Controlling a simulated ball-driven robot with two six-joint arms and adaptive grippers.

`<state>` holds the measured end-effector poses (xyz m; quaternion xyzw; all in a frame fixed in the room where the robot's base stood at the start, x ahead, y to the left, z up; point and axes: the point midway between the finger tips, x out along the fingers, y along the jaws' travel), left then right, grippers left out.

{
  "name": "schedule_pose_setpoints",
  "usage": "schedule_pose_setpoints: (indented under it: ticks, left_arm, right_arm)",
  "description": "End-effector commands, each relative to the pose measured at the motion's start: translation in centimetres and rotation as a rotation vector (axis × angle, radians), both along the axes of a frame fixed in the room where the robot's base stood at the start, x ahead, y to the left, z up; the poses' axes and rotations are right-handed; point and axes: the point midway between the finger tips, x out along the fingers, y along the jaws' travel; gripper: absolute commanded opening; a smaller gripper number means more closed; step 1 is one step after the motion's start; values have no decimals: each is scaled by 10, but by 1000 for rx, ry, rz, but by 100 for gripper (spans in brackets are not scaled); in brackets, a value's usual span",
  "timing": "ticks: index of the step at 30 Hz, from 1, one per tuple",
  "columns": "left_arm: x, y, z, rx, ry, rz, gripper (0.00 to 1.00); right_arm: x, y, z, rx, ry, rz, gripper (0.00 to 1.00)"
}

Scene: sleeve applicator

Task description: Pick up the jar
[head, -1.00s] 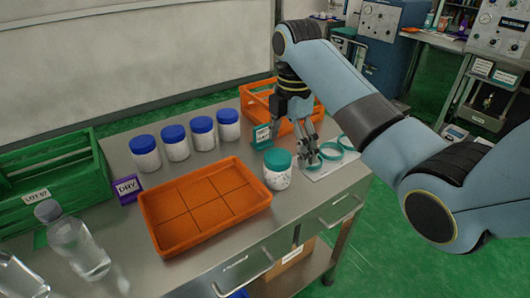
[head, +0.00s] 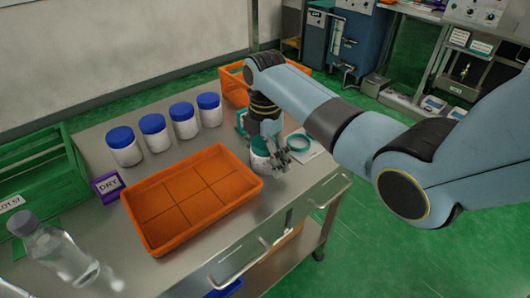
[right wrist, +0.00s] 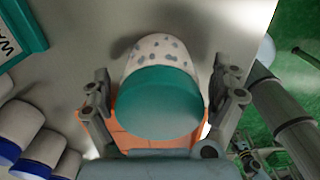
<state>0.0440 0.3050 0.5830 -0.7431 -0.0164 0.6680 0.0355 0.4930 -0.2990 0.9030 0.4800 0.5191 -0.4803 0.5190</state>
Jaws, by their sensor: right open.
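A jar with a teal lid and a white, dark-spotted body (head: 259,163) stands on the steel bench just right of the orange tray. My right gripper (head: 277,157) is at this jar, partly covering it in the head view. In the right wrist view the teal lid (right wrist: 160,104) lies between the two fingers of the gripper (right wrist: 163,98). The fingers are open, one on each side, and I cannot tell whether either touches the jar. My left gripper is not in view.
Several blue-lidded white jars (head: 154,132) stand in a row behind the orange tray (head: 135,214). A DRY sign (head: 108,184), clear bottle (head: 62,254) and green crate (head: 35,165) are at left. An orange crate (head: 234,87) stands behind.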

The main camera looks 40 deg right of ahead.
Motion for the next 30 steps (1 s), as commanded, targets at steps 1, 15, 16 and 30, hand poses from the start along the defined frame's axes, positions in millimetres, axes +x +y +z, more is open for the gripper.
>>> schedule_pose_setpoints:
  ticks: [1,15,16,30]
  left_arm:
    - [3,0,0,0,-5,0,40]
    - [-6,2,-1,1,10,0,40]
    - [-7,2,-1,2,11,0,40]
    - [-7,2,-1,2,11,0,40]
  right_arm:
    - [0,0,-4,0,0,0,94]
    - [0,0,-7,0,-1,1,67]
    - [0,0,-7,0,-1,1,63]
    - [0,0,-7,0,0,1,26]
